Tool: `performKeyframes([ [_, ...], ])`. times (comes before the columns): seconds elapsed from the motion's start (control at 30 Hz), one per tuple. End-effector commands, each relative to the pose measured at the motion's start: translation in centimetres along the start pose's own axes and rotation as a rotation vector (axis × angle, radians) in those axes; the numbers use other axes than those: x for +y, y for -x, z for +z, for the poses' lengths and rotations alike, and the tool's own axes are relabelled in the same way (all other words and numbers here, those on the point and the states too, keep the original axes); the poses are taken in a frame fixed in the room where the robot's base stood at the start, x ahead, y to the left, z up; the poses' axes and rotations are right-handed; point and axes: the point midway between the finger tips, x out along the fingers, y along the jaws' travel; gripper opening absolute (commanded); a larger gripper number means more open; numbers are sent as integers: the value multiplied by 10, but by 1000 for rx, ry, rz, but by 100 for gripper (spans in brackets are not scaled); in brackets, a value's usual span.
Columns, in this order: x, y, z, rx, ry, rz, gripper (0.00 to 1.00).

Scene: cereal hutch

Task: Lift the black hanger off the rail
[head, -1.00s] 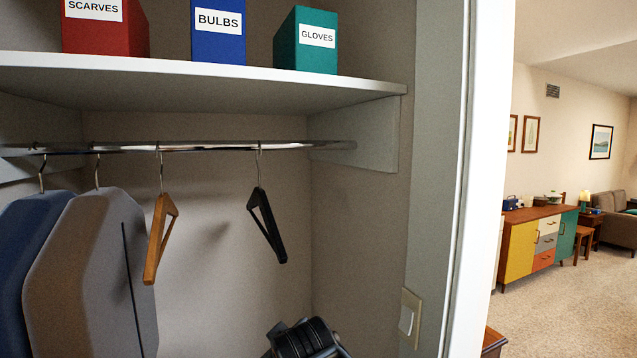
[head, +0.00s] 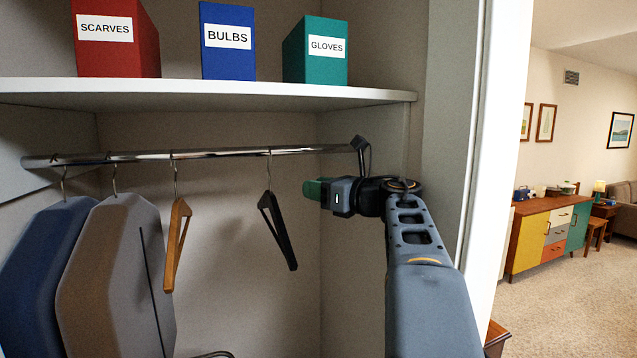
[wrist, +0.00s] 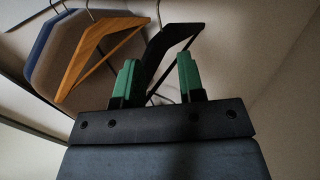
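The black hanger (head: 278,231) hangs by its hook from the metal rail (head: 225,153), right of a wooden hanger (head: 176,245). My gripper (head: 311,189) is to the right of the black hanger in the head view, near the height of its upper end, with a visible gap between them. In the wrist view the green fingertips (wrist: 157,75) are spread apart with nothing clasped between them. The black hanger (wrist: 168,42) shows beyond the fingers there, its lower parts partly hidden behind them.
A grey garment (head: 112,270) and a blue garment (head: 40,255) hang at the left of the rail. Above is a white shelf (head: 210,94) with red, blue and green boxes. The closet's right wall is close to my arm. The space below the hangers is largely clear.

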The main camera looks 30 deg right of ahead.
Motion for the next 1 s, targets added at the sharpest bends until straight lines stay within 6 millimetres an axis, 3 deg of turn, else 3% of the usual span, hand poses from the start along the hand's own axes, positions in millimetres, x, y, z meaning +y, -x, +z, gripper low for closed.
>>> performKeyframes([
  [0.17, 1, -21, 1, 14, 15, 15, 36],
  [0.6, 2, -100, 0, 12, 13, 13, 36],
  [0.8, 2, -122, -1, 12, 13, 11, 36],
  [1.0, 2, -132, -2, 12, 13, 9, 36],
])
